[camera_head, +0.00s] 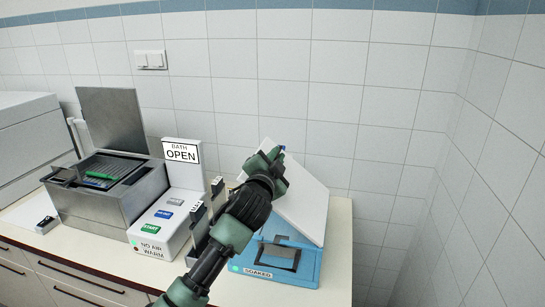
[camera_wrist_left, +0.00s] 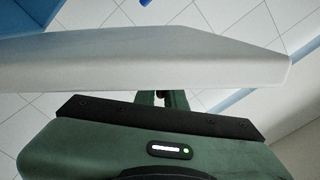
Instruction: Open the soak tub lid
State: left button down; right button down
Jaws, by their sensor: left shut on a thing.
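The soak tub is a light-blue box (camera_head: 308,274) with a "SOAKED" label, on the right part of the counter. Its white lid (camera_head: 305,207) is raised and tilted over the tub. The lid also spans the left wrist view (camera_wrist_left: 150,62) as a pale slab, close to my gripper. My left gripper (camera_head: 268,160) is at the lid's upper left edge, shut on the lid; its fingertips are mostly hidden. A small blue bit shows by the gripper at the lid's top. My arm hides the tub's left side. My right gripper is in neither view.
A metal bath (camera_head: 110,205) with its lid up stands left, holding a green item (camera_head: 100,175). Grey upright plates (camera_head: 198,217) stand near my arm. Tiled walls close the back and right.

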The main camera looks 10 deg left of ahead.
pick_arm(q)
jog(key=shift+r, duration=0.1)
jog(key=c, duration=1.5)
grip_release()
jog(key=shift+a, duration=0.15)
jog(key=shift+s, duration=0.1)
jog(key=shift+s, duration=0.2)
jog(key=s+b, duration=0.2)
jog(key=s, duration=0.4)
jog(key=shift+a, duration=0.15)
jog(key=shift+s, duration=0.65)
